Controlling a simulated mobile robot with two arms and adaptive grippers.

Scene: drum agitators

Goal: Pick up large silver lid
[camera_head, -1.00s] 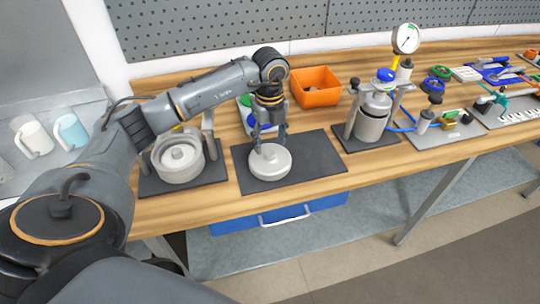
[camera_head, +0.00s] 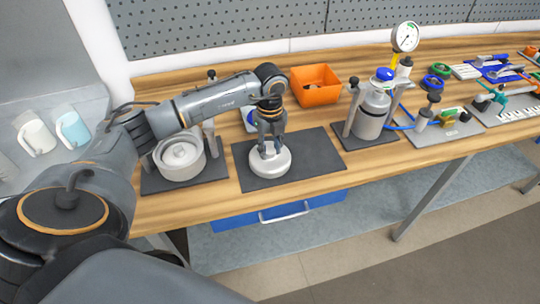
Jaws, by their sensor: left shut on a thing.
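The large silver lid (camera_head: 270,164) is a round, pale metal disc. It lies on a dark mat (camera_head: 312,160) in the middle left of the bench. My left gripper (camera_head: 269,151) points straight down over the lid, with its fingers shut on the lid's raised middle. The fingers hide the part they hold. The lid appears to rest on the mat; I see no clear gap under it. My right gripper is not in view.
A silver pot (camera_head: 180,160) stands on a mat left of the lid. An orange bin (camera_head: 316,86) is behind. A silver vessel (camera_head: 371,112) with a gauge (camera_head: 405,37) stands to the right. The front strip of the wooden bench (camera_head: 240,200) is clear.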

